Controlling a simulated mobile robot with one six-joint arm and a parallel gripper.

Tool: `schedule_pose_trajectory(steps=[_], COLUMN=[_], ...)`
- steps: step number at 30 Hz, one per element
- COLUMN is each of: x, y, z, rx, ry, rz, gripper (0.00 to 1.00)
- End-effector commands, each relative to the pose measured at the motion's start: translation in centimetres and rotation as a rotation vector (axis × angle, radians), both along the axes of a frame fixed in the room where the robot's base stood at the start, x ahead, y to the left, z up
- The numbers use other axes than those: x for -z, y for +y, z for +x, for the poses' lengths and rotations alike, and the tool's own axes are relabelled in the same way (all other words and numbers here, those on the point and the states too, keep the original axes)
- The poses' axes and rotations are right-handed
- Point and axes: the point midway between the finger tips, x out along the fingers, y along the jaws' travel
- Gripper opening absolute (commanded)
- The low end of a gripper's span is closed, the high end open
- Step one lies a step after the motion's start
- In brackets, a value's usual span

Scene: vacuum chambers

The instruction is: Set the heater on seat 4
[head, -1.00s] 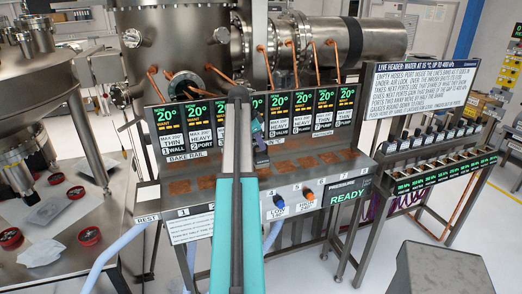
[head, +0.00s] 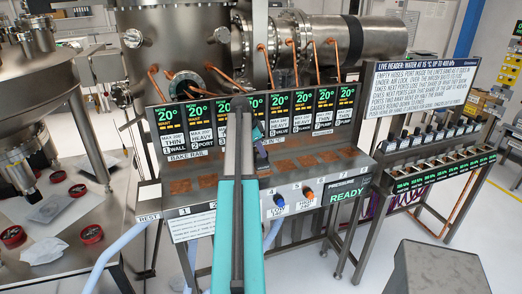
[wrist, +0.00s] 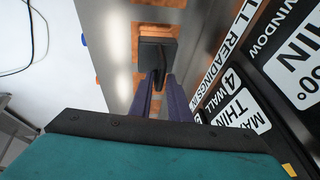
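In the wrist view, my gripper (wrist: 165,92) has its two purple fingers on either side of a narrow black part of the heater (wrist: 157,54), a dark block. The block is over a copper pad (wrist: 160,29) whose edges show around it. I cannot tell whether it touches the pad. The panel beside it reads 4, WALL, THIN. In the head view, my gripper (head: 261,152) is low over the middle of the bake rail (head: 191,155), at the fourth pad. My arm hides part of the panels and pads there.
Other copper pads (head: 307,160) along the rail look bare. Display panels (head: 325,108) stand upright close behind them. Blue (head: 280,199) and orange (head: 307,194) knobs are on the front face. A header stand (head: 424,90) is to the right. Red-rimmed parts (head: 91,234) lie on the left table.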

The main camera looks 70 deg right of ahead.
Motion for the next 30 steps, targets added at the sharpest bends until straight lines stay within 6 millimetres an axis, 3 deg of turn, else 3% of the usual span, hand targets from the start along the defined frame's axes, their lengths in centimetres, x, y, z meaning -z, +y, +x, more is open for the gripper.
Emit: schedule_pose_trajectory(steps=[17,30], x=[-0.7,-5.0], y=[0.2,2.0], z=[0.1,1.0], rx=[0.0,0.001], ry=[0.0,0.0], rz=[0.0,-0.002], gripper=[0.28,0.28])
